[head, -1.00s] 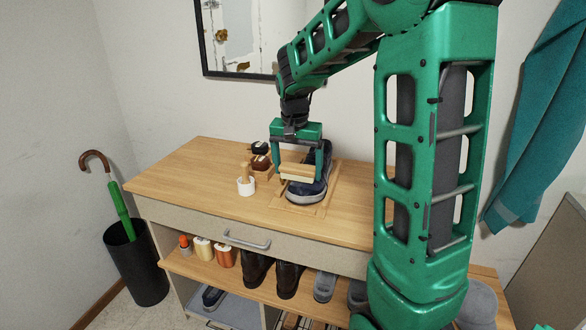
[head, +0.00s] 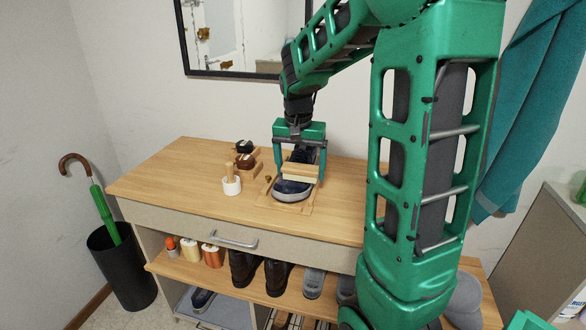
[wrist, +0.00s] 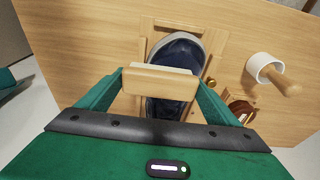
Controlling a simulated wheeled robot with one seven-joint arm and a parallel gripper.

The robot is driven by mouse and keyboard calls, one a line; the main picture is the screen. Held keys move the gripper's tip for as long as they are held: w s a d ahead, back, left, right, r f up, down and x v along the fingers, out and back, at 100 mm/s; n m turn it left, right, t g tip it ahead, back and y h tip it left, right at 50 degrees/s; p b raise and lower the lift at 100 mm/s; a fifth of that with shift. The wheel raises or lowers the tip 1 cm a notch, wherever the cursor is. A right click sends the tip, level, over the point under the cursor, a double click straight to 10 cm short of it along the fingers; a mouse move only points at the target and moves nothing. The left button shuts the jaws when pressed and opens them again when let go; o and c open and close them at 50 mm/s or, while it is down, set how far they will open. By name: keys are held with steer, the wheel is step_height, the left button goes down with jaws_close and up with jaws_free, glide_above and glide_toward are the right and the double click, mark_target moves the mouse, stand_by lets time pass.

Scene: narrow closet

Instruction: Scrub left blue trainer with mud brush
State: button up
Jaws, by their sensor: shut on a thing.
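The blue trainer (head: 290,190) has a pale sole and lies on a light wooden tray (head: 304,209) on top of the bench; its toe faces the front edge. My gripper (head: 299,179) is over the trainer, fingers pointing down, shut on a pale wooden brush (head: 300,172). In the wrist view the brush (wrist: 160,82) lies crosswise over the middle of the trainer (wrist: 180,52), hiding part of its upper.
A white cup (head: 231,186) with a wooden handle in it stands left of the tray. Dark and brown round pots (head: 246,161) stand behind it in a wooden holder. Shoes and bottles fill the shelf below. The bench's left end is clear. A mirror (head: 230,40) hangs behind.

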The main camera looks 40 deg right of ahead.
mark_target(290, 165)
steer(key=shift+w+a, duration=0.95)
steer(key=shift+w, duration=0.25)
steer(key=shift+w+a, duration=0.95)
steer(key=shift+w, duration=0.2)
steer(key=shift+s+d, duration=0.95)
steer(key=shift+s, duration=0.25)
steer(key=shift+s+d+f, duration=0.15)
steer(key=shift+s+d, duration=0.8)
steer(key=shift+s, duration=0.25)
steer(key=shift+w+a+r, duration=0.15)
steer(key=shift+w+a, duration=0.8)
steer(key=shift+w, duration=0.25)
steer(key=shift+w+a+r, duration=0.1)
steer(key=shift+w+a, duration=0.8)
steer(key=shift+w, duration=0.3)
steer(key=shift+s+d+f, duration=0.15)
steer(key=shift+s+d, duration=0.75)
steer(key=shift+s, duration=0.3)
steer(key=shift+a+r, duration=0.1)
steer(key=shift+r, duration=2.9)
